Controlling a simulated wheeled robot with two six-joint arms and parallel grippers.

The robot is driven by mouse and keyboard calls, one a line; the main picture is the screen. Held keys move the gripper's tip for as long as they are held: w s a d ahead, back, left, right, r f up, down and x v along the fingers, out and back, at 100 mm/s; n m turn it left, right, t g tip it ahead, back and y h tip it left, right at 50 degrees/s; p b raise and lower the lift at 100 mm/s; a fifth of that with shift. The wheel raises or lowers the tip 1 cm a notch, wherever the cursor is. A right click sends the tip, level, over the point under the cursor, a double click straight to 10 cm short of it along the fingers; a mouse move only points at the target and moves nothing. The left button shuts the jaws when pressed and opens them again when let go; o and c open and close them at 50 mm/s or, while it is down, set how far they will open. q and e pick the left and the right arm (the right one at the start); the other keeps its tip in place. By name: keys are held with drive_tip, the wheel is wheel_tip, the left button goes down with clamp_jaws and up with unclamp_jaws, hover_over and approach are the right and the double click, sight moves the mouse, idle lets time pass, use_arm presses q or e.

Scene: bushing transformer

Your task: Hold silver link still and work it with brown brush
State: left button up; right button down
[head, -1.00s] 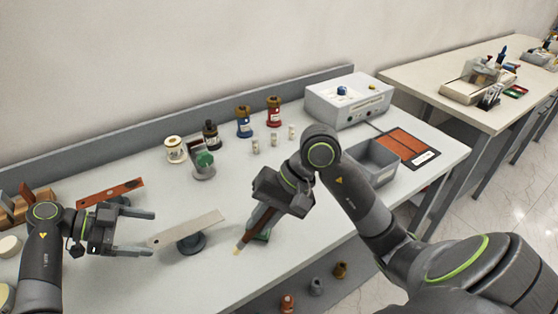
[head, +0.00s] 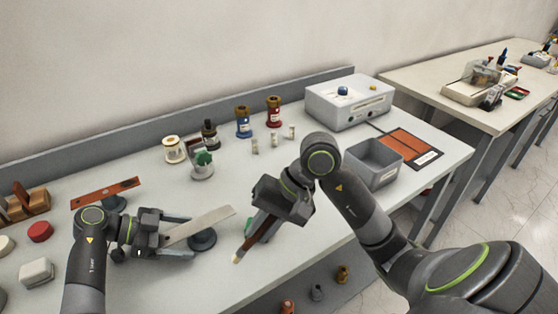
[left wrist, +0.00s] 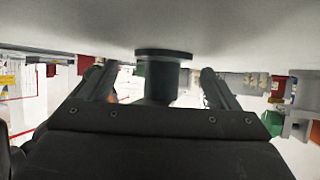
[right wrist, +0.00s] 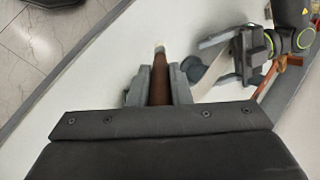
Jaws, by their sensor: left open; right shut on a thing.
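The silver link (head: 210,222) is a flat pale bar lying across a dark round stand (head: 203,241) near the table's front. My left gripper (head: 188,237) is open around the link's left end, apart from its right end. In the left wrist view, the stand (left wrist: 163,75) shows between my open fingers (left wrist: 155,85); the link cannot be made out there. My right gripper (head: 268,222) is shut on the brown brush (head: 252,240), tilted with its pale tip down, to the right of the link. The brush also shows between the fingers in the right wrist view (right wrist: 160,78).
A red-brown bar (head: 104,191) on a stand lies behind my left arm. A grey bin (head: 372,162) and a white box (head: 345,103) stand at the right, with bushings (head: 243,122) and small parts at the back. The front table area between the arms is mostly clear.

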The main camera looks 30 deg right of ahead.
use_arm(q)
drive_tip(key=shift+f, duration=0.1)
drive_tip(key=c, duration=1.6)
